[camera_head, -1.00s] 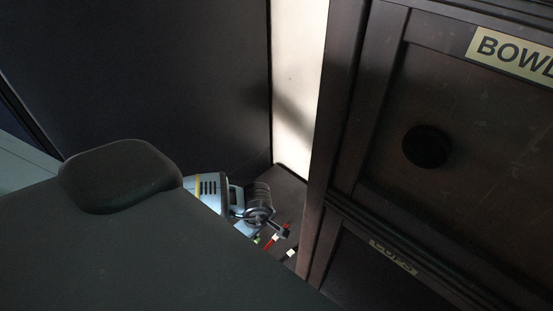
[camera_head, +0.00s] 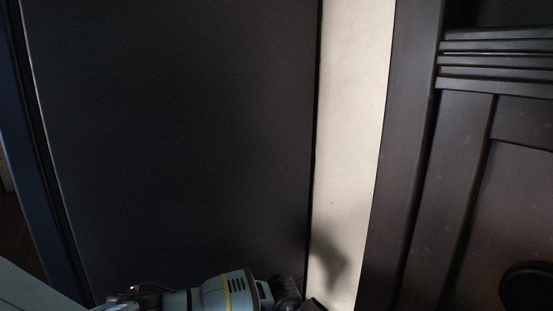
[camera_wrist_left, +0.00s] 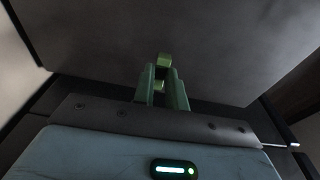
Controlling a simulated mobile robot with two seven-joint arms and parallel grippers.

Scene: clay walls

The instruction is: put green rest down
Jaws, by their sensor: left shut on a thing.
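My left gripper (camera_wrist_left: 162,76) shows in the left wrist view, its two green-grey fingers side by side. It is shut on a small olive-green piece, the green rest (camera_wrist_left: 164,60), which shows between and just beyond the fingertips. Most of the rest is hidden by the fingers, so its full shape cannot be told. In the head view, only part of my left arm shows along the bottom edge; the fingers and the rest are out of that picture. My right gripper is in neither view.
In the head view a dark flat panel (camera_head: 180,150) fills the middle left. A pale wall strip (camera_head: 350,130) stands beside it. A dark wooden cabinet (camera_head: 460,180) with a round knob (camera_head: 528,287) is at the right. A broad grey surface (camera_wrist_left: 220,40) lies beyond the fingers in the left wrist view.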

